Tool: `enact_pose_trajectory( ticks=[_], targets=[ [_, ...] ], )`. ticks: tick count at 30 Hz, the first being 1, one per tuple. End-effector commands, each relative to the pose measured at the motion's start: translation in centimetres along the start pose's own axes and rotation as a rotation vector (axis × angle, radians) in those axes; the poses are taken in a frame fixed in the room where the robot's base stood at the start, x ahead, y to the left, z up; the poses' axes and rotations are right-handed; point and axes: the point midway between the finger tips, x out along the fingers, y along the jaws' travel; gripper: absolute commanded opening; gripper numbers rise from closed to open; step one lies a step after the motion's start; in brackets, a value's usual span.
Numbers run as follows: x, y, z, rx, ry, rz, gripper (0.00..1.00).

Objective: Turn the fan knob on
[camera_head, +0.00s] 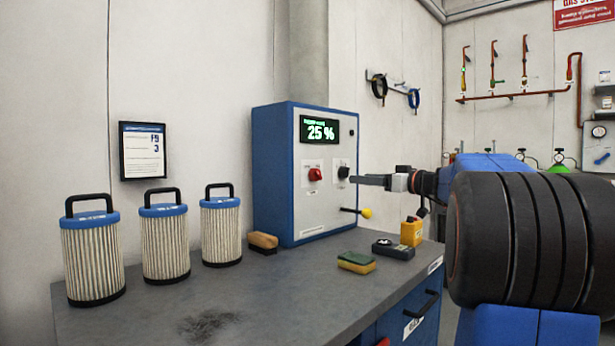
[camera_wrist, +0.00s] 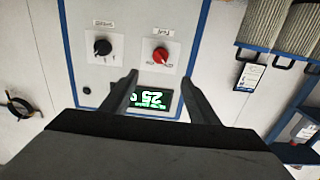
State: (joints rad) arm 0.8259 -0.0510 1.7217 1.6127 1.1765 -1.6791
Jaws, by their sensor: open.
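A blue-edged control box (camera_head: 271,165) with a white front stands on the bench by the wall. Its front carries a red knob (camera_head: 315,174) and a black knob (camera_head: 343,172); their labels are too small to read surely. A display (camera_head: 319,130) above them reads 25%. In the wrist view, which is upside down, the red knob (camera_wrist: 160,55) lies just beyond the fingertips and the black knob (camera_wrist: 102,47) lies to the left. My gripper (camera_wrist: 160,76) is open and empty, its fingers apart in front of the panel. In the head view my gripper (camera_head: 358,180) is beside the black knob; contact is unclear.
A lever with a yellow ball (camera_head: 366,213) sticks out below the knobs. Three pleated filters (camera_head: 165,243) stand left on the bench (camera_head: 250,320). A brush (camera_head: 263,241), sponge (camera_head: 356,262), black device (camera_head: 393,249) and yellow item (camera_head: 411,232) lie near the box.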

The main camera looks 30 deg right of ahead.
Motion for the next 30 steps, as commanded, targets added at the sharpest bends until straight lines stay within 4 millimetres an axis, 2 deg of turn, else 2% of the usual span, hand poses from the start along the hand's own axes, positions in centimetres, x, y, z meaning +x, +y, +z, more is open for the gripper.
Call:
enact_pose_trajectory(
  ticks=[5, 8, 30],
  targets=[
    [0.4, 0.0, 0.0, 0.000, 0.000, 0.000, 0.55],
    [1.3, 0.0, 0.0, 0.000, 0.000, -0.001, 0.55],
    [13.9, 0.0, 0.1, 0.001, -0.001, -0.003, 0.55]
  ],
)
